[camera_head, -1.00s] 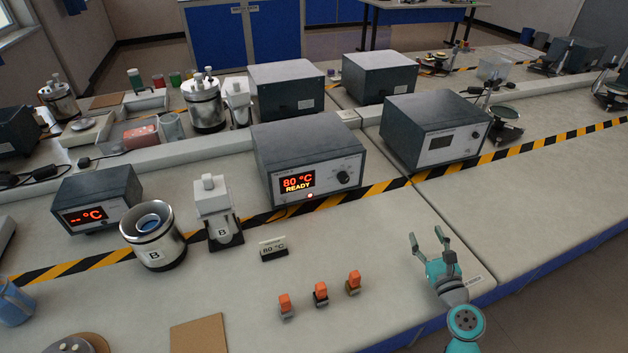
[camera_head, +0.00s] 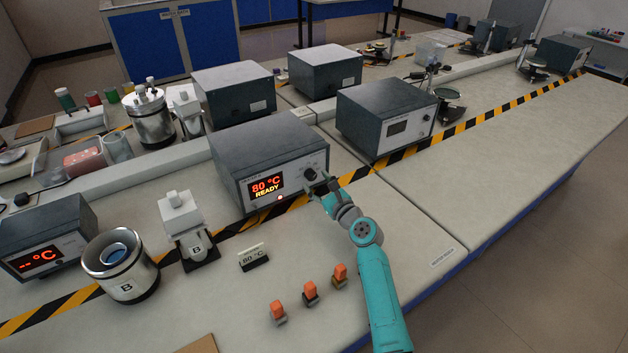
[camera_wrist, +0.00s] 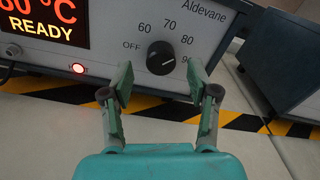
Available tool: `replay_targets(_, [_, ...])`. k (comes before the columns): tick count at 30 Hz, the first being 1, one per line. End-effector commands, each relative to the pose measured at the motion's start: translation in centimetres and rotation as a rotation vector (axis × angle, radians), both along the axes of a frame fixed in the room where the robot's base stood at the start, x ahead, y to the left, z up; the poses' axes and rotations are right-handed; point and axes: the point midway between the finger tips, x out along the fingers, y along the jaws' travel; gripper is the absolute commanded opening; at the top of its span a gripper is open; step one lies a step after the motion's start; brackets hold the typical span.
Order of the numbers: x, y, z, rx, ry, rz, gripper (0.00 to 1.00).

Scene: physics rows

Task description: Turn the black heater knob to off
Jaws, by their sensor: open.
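The black heater knob (camera_wrist: 161,57) is on the front panel of the dark grey heater box (camera_head: 262,150), right of its display. In the wrist view its scale reads OFF, 60, 70, 80 and a partly hidden 90. The pointer line is toward the right side, near the 80 to 90 marks. The display (camera_wrist: 45,20) reads 80 °C READY, with a red lamp (camera_wrist: 78,68) lit below. My gripper (camera_wrist: 160,82) is open, its fingers spread on either side below the knob and not closed on it. In the head view my gripper (camera_head: 320,188) is close in front of the knob.
Black-and-yellow tape (camera_head: 390,158) runs along the bench. A white block on a base marked B (camera_head: 186,225) and a metal vessel marked B (camera_head: 120,265) stand left.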

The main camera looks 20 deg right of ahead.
Motion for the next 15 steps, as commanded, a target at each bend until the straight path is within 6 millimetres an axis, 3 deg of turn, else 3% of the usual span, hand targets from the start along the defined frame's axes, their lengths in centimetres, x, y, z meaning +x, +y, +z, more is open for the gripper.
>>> replay_targets(6, [1.7,0.6,0.0,0.002,0.000,0.001,0.60])
replay_targets(15, [1.9,0.6,0.0,0.001,0.000,0.000,0.60])
